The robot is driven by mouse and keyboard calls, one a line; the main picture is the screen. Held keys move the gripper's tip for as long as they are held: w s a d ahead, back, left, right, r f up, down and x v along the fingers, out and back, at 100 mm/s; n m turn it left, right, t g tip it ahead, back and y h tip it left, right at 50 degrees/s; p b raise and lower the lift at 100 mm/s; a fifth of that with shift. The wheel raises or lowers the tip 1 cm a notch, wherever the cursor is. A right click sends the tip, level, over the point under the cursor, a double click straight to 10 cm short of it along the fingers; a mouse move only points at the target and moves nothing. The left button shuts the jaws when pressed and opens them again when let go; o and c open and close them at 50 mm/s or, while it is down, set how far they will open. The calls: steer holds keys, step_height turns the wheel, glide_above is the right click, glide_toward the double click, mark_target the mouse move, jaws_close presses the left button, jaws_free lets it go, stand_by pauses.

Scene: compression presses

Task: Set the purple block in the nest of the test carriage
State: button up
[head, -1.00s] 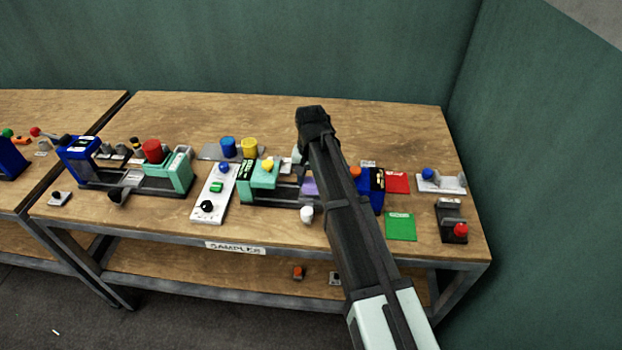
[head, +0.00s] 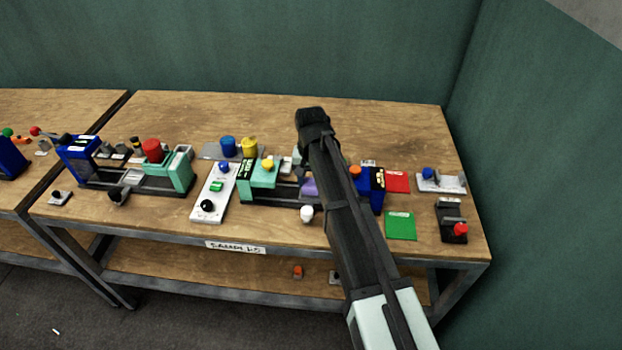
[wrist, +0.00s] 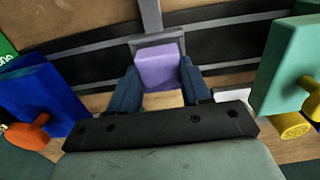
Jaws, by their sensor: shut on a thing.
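The purple block (wrist: 159,66) is between the two fingers of my gripper (wrist: 159,84) in the wrist view. My gripper is shut on it. In the head view the block (head: 309,187) shows just left of my dark arm, which hides most of the gripper. The block is over the press between its teal head (head: 262,175) and its blue end (head: 372,190). A grey carriage frame (wrist: 178,40) shows right behind the block in the wrist view, on dark rails. I cannot tell whether the block sits in the nest or just above it.
A white control box (head: 214,192) stands left of the press. Red (head: 397,182) and green (head: 401,225) cards lie to the right. A second press (head: 175,172) stands farther left. The table's back right is clear.

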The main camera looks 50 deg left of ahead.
steer(key=shift+f, duration=0.4)
steer(key=o, duration=1.1)
step_height(320, 180, up, 14)
steer(key=shift+f, duration=0.1)
stand_by(0.4)
